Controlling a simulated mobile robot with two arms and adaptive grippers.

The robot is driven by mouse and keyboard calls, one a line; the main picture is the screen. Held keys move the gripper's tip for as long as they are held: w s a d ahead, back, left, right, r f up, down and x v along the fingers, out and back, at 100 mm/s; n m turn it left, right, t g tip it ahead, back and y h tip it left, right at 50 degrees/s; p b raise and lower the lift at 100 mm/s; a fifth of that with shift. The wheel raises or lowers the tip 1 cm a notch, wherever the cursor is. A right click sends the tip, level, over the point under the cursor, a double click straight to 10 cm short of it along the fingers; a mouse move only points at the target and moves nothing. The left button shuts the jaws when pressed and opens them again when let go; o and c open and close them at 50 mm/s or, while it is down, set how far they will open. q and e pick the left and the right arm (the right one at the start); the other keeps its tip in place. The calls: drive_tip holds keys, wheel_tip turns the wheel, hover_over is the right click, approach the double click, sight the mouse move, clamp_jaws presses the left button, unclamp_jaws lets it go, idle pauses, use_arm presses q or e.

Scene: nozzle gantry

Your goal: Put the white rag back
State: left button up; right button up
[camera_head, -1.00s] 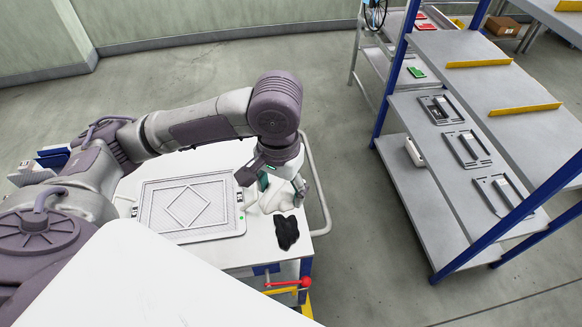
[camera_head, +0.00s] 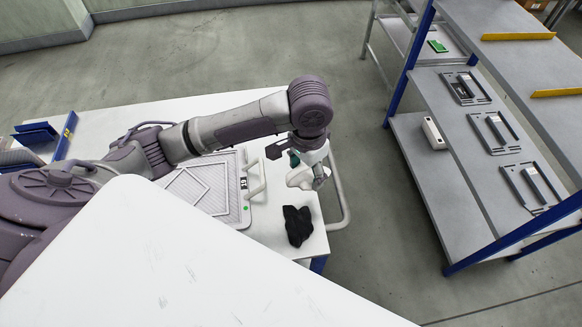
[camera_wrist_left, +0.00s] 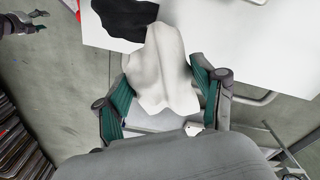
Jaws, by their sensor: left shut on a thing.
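The white rag (camera_head: 300,178) hangs bunched at my left gripper (camera_head: 312,172), by the right end of the white table (camera_head: 284,242). In the left wrist view the rag (camera_wrist_left: 165,72) fills the space between the green-padded fingers of my left gripper (camera_wrist_left: 163,98), which is shut on it. Whether its lower edge touches the table is hard to tell. A black rag (camera_head: 298,225) lies crumpled on the table in front of it. A small dark gripper-like shape (camera_wrist_left: 20,25) at the upper left of the wrist view may be my right gripper; its jaws are unclear.
A grey case with a diamond pattern (camera_head: 205,190) and a white handle (camera_head: 256,178) lies on the table left of the rag. A metal rail (camera_head: 340,190) runs along the table's right end. A blue-post shelf (camera_head: 455,180) stands right, across clear floor.

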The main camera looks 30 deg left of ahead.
sight(324, 162)
use_arm(q)
drive_tip(key=w+m, duration=0.1)
drive_tip(key=w, duration=0.1)
drive_tip(key=w+d+f+m+b, duration=0.2)
drive_tip(key=w, duration=0.1)
drive_tip(key=shift+w+f+m, duration=0.15)
drive_tip(key=shift+w+m, duration=0.2)
drive_tip(key=shift+m, duration=0.05)
drive_tip(key=a+f, duration=0.1)
drive_tip(key=a, duration=0.2)
drive_tip(key=w+a+f+m, duration=0.1)
drive_tip(key=a+f, duration=0.1)
drive_tip(key=a, duration=0.1)
drive_tip(key=w+a+f+m+p, duration=0.1)
drive_tip(key=a, duration=0.3)
drive_tip(key=shift+a+f, duration=0.1)
drive_tip(key=shift+f, duration=0.25)
drive_tip(key=shift+a+f, duration=0.1)
drive_tip(key=shift+f, duration=2)
use_arm(e)
drive_tip(key=shift+w+a+f, duration=0.1)
drive_tip(key=shift+w+f, duration=0.1)
drive_tip(key=shift+f, duration=0.35)
drive_tip(key=shift+w+a+f, duration=0.1)
drive_tip(key=shift+w+f, duration=0.1)
drive_tip(key=shift+f, duration=0.3)
use_arm(q)
drive_tip(key=shift+f, duration=0.15)
drive_tip(key=o, duration=1.1)
